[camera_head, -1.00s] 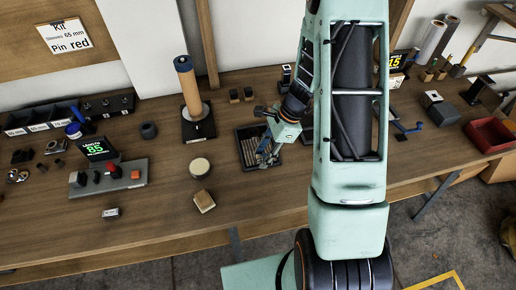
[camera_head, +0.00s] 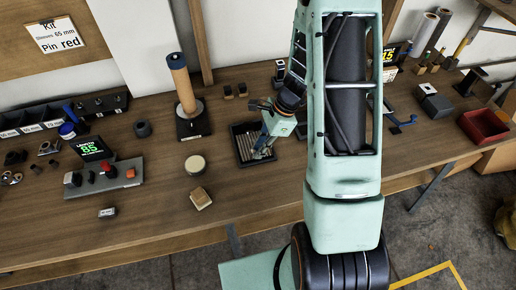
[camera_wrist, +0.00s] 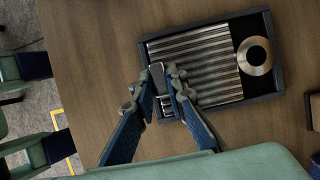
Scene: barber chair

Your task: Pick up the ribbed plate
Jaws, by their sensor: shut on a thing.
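The ribbed plate (camera_wrist: 199,56) is a silvery metal piece with parallel ridges, lying in a shallow dark tray (camera_wrist: 278,70) on the wooden bench. In the head view the ribbed plate (camera_head: 241,139) shows small, partly hidden by my gripper (camera_head: 262,151). In the wrist view my gripper (camera_wrist: 164,90) is at the plate's left end, its fingers close together on a narrow grey part there. The fingers hide much of that end. I see no clear gap between plate and tray.
A metal ring (camera_wrist: 255,56) lies in the tray beside the plate. Left of the tray are a round tin (camera_head: 195,165), a small box (camera_head: 200,198) and an upright roll on a stand (camera_head: 183,88). A red bin (camera_head: 484,127) stands far right. Bench in front of the tray is clear.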

